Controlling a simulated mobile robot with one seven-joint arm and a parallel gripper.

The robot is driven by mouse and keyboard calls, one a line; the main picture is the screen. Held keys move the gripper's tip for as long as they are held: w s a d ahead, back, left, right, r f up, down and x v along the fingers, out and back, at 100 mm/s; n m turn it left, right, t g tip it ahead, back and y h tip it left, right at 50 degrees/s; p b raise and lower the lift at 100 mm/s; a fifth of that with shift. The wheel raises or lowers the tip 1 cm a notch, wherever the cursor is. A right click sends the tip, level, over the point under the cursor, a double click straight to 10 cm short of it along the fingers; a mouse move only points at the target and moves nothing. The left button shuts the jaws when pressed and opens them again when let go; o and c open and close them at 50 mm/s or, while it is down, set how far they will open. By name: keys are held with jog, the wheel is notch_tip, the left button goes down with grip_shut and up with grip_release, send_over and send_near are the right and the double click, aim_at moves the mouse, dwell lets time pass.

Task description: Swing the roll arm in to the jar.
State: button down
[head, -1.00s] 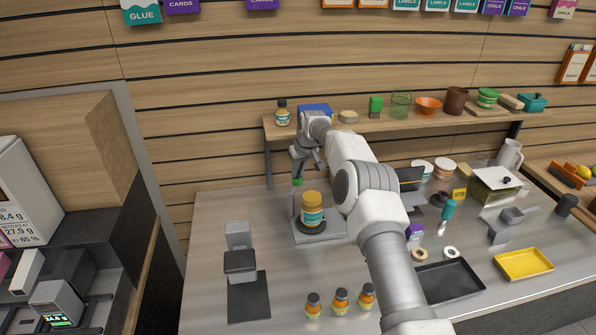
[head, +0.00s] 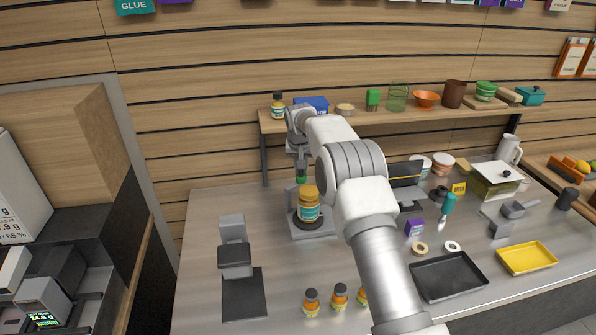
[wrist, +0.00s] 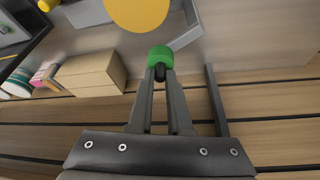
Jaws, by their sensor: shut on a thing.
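The jar (head: 309,208), with a yellow lid and a teal label, stands upright on a dark round rest on the grey stand (head: 325,232). Its yellow lid (wrist: 137,12) is at the top of the wrist view. My gripper (head: 301,178) is just behind the jar, pointing down. It is shut on the green knob (wrist: 160,57), which I take to be the roll arm's handle. The knob also shows in the head view (head: 301,181), close to the jar's lid. The rest of the roll arm is mostly hidden behind the jar. I cannot tell whether it touches the jar.
A wooden shelf (head: 420,112) with bowls and boxes runs behind my arm. A grey device (head: 234,248) with a dark pad stands to the left. Several small orange bottles (head: 340,296) stand in front. A black tray (head: 448,277) and yellow tray (head: 526,258) lie right.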

jog(key=shift+s+d+m+g+h+b, duration=0.15)
jog(key=shift+s+m+h, duration=0.25)
jog(key=shift+m, duration=0.6)
jog(key=shift+s+d+m+g+h+b, duration=0.15)
jog(key=shift+s+m+h, duration=0.25)
jog(key=shift+m, duration=0.6)
jog(key=shift+s+d+m+g+h+b, duration=0.1)
jog(key=shift+s+d+m+g+h, duration=0.25)
jog(key=shift+m, duration=0.65)
jog(key=shift+s+a, duration=0.15)
jog(key=c, duration=0.8)
grip_release()
jog(key=shift+c, duration=0.2)
jog(key=v, duration=1.7)
jog(key=shift+s+b, duration=0.35)
jog(key=shift+a+r, duration=0.1)
